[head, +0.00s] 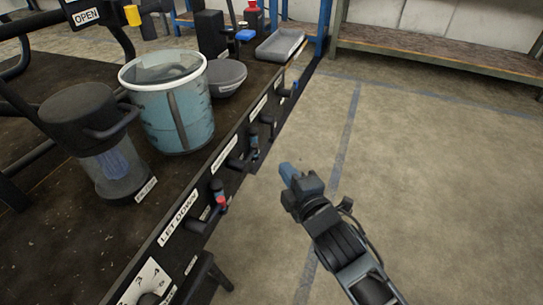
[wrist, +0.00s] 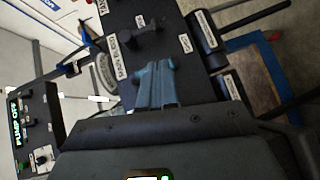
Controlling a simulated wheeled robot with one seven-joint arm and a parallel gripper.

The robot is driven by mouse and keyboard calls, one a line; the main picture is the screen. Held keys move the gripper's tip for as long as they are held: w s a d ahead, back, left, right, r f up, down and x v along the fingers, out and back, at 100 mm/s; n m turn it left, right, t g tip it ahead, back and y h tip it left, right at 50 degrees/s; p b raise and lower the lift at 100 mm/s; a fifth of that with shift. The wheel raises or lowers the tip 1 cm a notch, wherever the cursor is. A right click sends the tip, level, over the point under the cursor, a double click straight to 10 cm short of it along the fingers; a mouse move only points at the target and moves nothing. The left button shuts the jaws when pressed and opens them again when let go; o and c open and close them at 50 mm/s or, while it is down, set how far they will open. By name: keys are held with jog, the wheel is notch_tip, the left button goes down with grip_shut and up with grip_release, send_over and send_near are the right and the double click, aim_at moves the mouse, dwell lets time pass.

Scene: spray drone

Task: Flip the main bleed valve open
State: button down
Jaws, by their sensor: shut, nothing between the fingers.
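A row of small black valves with dark handles runs along the front edge of the dark bench. My gripper (head: 288,172) is shut and empty, out over the floor to the right of the row. In the wrist view its blue fingers (wrist: 153,82) point at a dark panel with a black handle (wrist: 148,38).
A blue translucent bucket (head: 170,105), a black-lidded clear jar (head: 95,140) and a grey bowl (head: 226,77) stand on the bench. A grey tray (head: 280,44) lies at its far end. A "PUMP" display box (wrist: 35,125) is left in the wrist view. Floor right is clear.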

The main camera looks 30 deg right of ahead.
dwell(0.3)
jog(key=b+x, duration=0.2)
jog(key=x, duration=0.8)
jog(key=shift+b, duration=0.3)
jog(key=shift+w+d+p, duration=0.1)
jog(key=shift+w+p, duration=0.05)
jog(key=shift+p, duration=0.15)
